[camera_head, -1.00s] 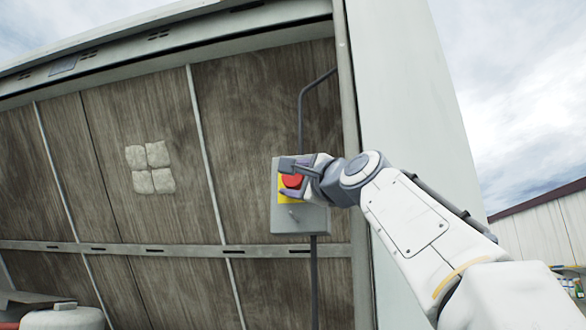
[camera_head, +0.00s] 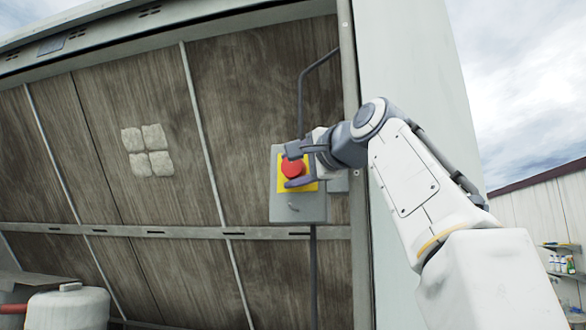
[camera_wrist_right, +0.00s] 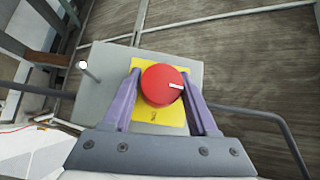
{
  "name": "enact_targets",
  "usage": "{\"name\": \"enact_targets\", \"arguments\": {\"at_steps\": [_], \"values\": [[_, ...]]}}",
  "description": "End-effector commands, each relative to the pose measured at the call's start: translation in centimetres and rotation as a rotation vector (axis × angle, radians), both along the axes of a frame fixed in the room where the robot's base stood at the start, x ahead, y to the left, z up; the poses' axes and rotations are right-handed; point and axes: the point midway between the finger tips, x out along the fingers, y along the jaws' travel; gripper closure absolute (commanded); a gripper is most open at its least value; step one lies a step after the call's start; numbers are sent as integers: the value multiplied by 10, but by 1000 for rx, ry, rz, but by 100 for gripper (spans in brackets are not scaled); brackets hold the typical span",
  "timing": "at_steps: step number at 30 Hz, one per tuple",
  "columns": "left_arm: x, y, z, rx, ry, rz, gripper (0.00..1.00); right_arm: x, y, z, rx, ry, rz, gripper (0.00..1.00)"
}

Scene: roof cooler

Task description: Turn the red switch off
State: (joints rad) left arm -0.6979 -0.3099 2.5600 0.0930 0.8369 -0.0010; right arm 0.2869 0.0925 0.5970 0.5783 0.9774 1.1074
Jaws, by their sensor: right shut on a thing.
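The red switch (camera_head: 293,167) is a round red knob on a yellow plate (camera_head: 283,187), fixed to a grey box (camera_head: 298,212) on the cooler's wall. In the right wrist view the red switch (camera_wrist_right: 161,85) lies between the two purple fingers, with its white mark pointing right. My right gripper (camera_head: 294,167) comes in from the right, one finger above the knob and one below. It is shut on the red switch. My left gripper does not show in either view.
A grey conduit (camera_head: 301,100) runs up and down from the box. A light corner panel (camera_head: 408,60) stands right of the box. A pale tank (camera_head: 68,308) sits at lower left. A shelf with bottles (camera_head: 562,262) is far right.

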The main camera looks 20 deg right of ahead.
Motion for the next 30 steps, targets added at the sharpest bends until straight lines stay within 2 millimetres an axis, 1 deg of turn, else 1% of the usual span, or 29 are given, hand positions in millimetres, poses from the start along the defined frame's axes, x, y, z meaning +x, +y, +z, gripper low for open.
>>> {"name": "enact_targets", "arguments": {"at_steps": [1, 8, 9, 11, 12, 20, 23, 26, 30], "values": [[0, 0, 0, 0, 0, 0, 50, -1, 0, 3, -1, -10, -2, 97], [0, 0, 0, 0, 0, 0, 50, -1, 0, 3, -1, -10, -2, 97], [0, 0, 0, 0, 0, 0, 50, -1, 0, 3, -1, -10, -2, 37], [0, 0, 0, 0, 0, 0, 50, -1, 0, 3, -1, -9, -2, 14], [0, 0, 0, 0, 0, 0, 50, -1, 0, 3, -2, -8, -2, 12], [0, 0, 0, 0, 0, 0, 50, -1, 0, 1, -1, -2, -2, 12], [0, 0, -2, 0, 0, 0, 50, -5, -1, 0, -1, -2, -2, 12], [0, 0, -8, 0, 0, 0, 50, -17, -4, -1, -1, -5, -6, 12], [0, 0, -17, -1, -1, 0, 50, -45, -10, -1, -2, -7, -9, 12]]}}
